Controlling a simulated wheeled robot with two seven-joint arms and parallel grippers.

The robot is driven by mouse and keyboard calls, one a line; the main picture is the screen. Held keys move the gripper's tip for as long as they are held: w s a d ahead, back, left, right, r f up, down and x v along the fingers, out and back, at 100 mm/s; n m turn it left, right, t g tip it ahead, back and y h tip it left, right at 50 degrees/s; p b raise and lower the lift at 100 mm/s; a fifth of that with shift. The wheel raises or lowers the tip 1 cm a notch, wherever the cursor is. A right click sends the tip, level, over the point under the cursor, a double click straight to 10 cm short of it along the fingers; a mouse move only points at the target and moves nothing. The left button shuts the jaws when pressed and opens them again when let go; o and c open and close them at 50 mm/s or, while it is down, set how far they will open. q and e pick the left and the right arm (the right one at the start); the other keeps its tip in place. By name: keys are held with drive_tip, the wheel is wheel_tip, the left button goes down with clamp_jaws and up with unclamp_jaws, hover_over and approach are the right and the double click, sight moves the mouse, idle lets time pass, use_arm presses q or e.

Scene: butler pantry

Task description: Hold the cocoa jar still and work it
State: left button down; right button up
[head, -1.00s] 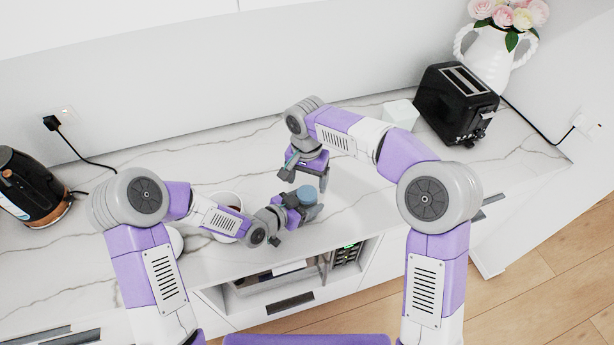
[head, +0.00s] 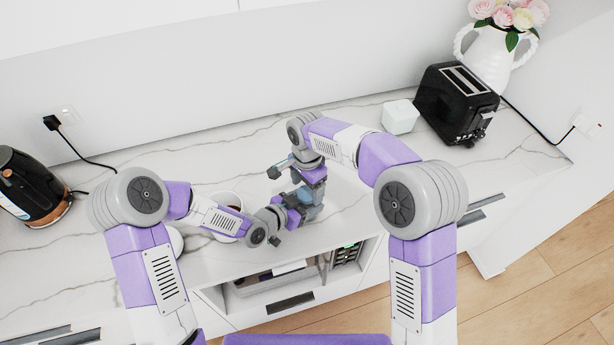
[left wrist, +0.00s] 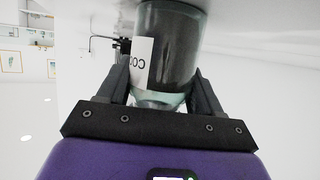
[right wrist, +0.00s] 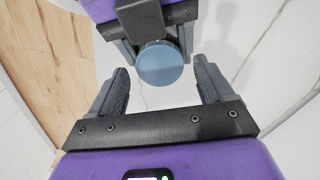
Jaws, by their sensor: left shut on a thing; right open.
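The cocoa jar is a dark-filled glass jar with a white label, seen in the left wrist view (left wrist: 178,50). My left gripper (left wrist: 162,85) is shut on its body, one finger on each side. The jar's round blue lid (right wrist: 160,64) shows in the right wrist view, still on the jar. My right gripper (right wrist: 160,90) is open and empty, its two fingers apart just short of the lid. In the head view the jar (head: 306,194) is mostly hidden between my left gripper (head: 300,205) and my right gripper (head: 310,187).
A white cup (head: 229,203) stands behind my left forearm. A pale block (head: 400,117) and a black toaster (head: 457,103) stand at the back right. A black kettle (head: 30,187) is at the far left. An open niche (head: 265,290) lies below the counter's front edge.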

drive_tip(key=shift+f, duration=0.7)
drive_tip(key=c, duration=1.1)
drive_tip(key=n, duration=0.7)
